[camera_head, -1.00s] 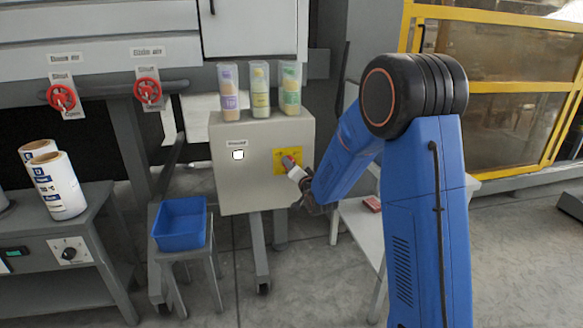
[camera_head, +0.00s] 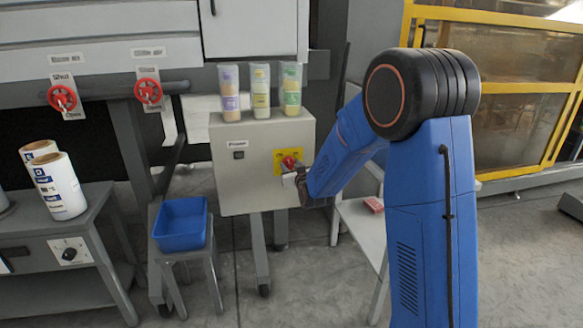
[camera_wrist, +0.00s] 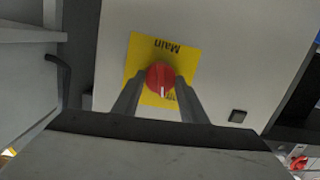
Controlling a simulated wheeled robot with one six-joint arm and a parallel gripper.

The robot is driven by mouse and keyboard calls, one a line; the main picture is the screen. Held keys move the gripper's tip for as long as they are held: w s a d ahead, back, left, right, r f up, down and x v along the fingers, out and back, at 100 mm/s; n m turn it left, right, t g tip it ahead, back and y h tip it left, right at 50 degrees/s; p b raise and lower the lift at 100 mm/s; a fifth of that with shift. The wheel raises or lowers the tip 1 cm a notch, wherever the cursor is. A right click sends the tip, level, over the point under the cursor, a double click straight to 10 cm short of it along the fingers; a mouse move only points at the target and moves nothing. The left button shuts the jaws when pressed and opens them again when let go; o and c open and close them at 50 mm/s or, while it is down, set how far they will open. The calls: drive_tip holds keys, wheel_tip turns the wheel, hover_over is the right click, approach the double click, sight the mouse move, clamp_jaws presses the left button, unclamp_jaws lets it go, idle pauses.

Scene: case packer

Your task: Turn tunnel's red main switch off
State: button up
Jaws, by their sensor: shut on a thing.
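The red main switch (camera_head: 288,162) is a round knob on a yellow plate (camera_head: 279,170) on the front of a grey cabinet (camera_head: 240,185). My gripper (camera_head: 299,186) is at the switch, reaching in from the right. In the wrist view, my gripper (camera_wrist: 160,82) has one finger on each side of the red knob (camera_wrist: 157,74) and is shut on it. The yellow plate (camera_wrist: 140,50) reads "Main", upside down. A white mark on the knob points toward the picture's bottom, near small lettering partly hidden. The cabinet's square power lamp (camera_head: 239,155) is dark.
Several bottles (camera_head: 260,90) stand on the cabinet. A blue bin (camera_head: 181,226) sits on a stand at the left. Two red valve handles (camera_head: 148,91) hang above left. A small white table (camera_head: 365,225) is close below my arm.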

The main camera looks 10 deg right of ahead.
drive_tip(key=n+h, duration=0.1)
drive_tip(key=n, duration=0.3)
drive_tip(key=shift+a, duration=0.15)
drive_tip(key=shift+n, duration=0.5)
drive_tip(key=o, duration=1.1)
drive_tip(key=shift+c, duration=0.2)
drive_tip(key=shift+s, duration=0.15)
drive_tip(key=s+r, duration=0.2)
drive_tip(key=s, duration=1.5)
drive_tip(key=shift+r, duration=0.2)
